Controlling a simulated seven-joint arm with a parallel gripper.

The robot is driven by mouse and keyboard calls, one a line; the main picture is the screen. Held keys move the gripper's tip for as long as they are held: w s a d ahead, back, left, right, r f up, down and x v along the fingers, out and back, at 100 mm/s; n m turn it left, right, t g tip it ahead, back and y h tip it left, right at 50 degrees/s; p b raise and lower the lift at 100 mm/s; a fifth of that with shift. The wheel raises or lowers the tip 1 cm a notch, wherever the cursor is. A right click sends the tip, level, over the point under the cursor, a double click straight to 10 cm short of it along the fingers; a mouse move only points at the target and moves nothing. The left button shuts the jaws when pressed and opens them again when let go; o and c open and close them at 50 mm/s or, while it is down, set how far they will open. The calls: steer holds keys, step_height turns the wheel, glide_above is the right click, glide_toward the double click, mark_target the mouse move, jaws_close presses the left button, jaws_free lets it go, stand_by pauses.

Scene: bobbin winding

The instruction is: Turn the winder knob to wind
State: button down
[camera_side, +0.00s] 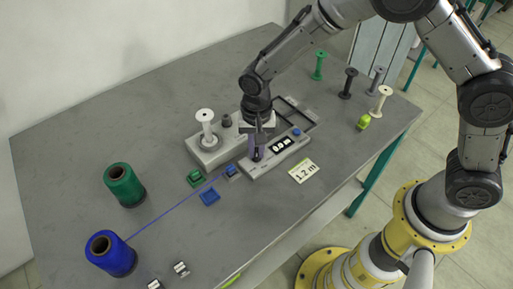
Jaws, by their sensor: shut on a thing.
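My gripper (257,152) points down at the left end of a grey winder box (276,158) with a small digit display. It is shut on the winder knob there, which the fingers mostly hide. Beside it on the left is a grey block (213,152) bearing an upright white bobbin (206,128) and a dark round post (227,120). No blue thread can be made out on the bobbin. A blue thread (170,208) runs from the blue spool (112,256) to a small blue-topped guide (233,172). The display digits are too small to read.
A card reading "1.2 m" (303,172) lies right of the box. A green spool (124,187), green clip (195,178) and blue clip (209,197) stand left. Several empty bobbins, one cream (379,104), and a lime clip (363,123) are at the right. A dark tray (297,112) lies behind.

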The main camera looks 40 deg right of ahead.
mark_target(257, 151)
steer(key=shift+w+r+m, duration=0.1)
steer(key=shift+m, duration=0.4)
steer(key=c, duration=0.9)
jaws_free()
step_height(257, 151, up, 14)
steer(key=shift+f, duration=0.1)
steer(key=shift+d, duration=0.1)
